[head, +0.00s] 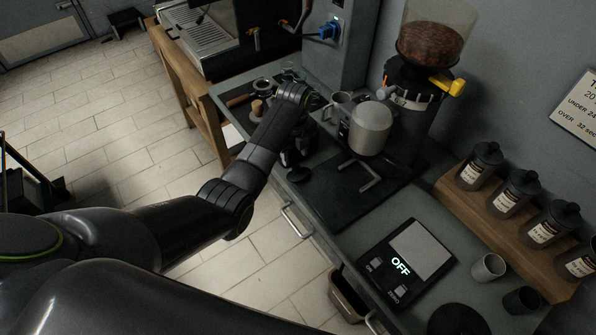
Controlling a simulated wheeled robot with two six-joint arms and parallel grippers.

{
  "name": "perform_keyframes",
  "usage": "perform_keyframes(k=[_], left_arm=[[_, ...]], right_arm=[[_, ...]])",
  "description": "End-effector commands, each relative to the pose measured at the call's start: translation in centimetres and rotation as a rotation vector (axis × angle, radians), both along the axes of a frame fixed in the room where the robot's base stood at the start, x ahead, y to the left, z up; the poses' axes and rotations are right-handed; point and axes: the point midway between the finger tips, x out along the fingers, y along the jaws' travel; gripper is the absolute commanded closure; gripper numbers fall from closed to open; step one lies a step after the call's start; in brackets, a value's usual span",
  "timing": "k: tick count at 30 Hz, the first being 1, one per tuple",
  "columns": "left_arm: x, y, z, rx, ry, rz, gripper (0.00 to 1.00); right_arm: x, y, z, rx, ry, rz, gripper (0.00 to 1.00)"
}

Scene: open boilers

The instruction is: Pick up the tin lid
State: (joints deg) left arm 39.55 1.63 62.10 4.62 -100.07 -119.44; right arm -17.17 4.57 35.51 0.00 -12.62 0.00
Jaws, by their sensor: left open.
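I cannot pick out the tin lid with certainty. A dark round disc (458,319) lies at the bottom edge of the counter, partly cut off by the frame, and I cannot tell whether it is the lid. My left gripper (298,172) is open, pointing down over the counter's front edge, beside the black mat. It is dark against dark things, so its fingertips are hard to make out. It is well away from the disc. My right gripper is not in view.
A scale (412,262) reading OFF lies nearer, beside a grey cup (488,268). Several labelled jars stand on a wooden shelf (455,205). The counter has drawer handles in front.

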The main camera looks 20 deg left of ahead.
Motion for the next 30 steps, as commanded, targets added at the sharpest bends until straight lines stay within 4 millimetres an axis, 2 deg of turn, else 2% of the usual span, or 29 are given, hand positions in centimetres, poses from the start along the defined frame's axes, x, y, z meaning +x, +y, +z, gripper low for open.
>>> perform_keyframes(k=[3, 9, 18, 28, 30], left_arm=[[-0.2, -0.1, -1.6, 0.000, 0.005, 0.000, 0.53], [-0.1, -0.1, -3.7, 0.001, 0.003, 0.000, 0.53], [-0.1, -0.1, -4.0, 0.000, 0.000, 0.000, 0.54], [-0.1, -0.1, -3.9, 0.000, 0.000, 0.000, 0.97], [-0.1, -0.1, -3.9, 0.000, 0.000, 0.000, 1.00]], right_arm=[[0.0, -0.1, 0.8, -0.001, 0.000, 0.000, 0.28], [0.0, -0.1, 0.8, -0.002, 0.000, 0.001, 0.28], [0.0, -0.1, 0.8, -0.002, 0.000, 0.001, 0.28], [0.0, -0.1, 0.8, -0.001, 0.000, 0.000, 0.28], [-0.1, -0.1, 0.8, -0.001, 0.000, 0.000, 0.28]])
